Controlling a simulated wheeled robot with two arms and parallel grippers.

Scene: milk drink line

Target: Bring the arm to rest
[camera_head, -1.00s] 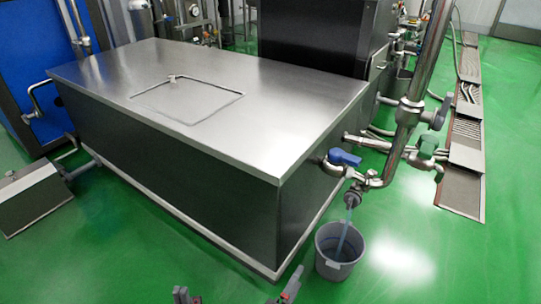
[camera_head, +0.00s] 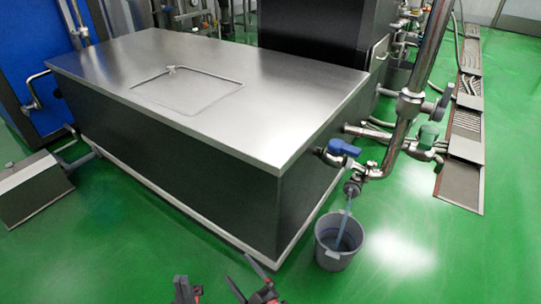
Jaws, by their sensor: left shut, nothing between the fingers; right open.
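My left gripper (camera_head: 186,288) shows at the bottom edge, left of centre, as a small dark shape. It is shut with nothing in it. My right gripper (camera_head: 248,283) is just to its right at the bottom edge, with its dark fingers spread apart. It is open and empty, and red parts show beside it. Both grippers appear in front of the steel tank, over the green floor in the picture. Most of both arms is cut off by the lower frame edge.
A large steel tank (camera_head: 192,90) with a lid panel fills the middle. A grey bucket (camera_head: 336,258) stands on the floor at its right corner, under a pipe with a blue-handled valve (camera_head: 345,148). A drain grate (camera_head: 463,165) runs at right. The floor at lower right is clear.

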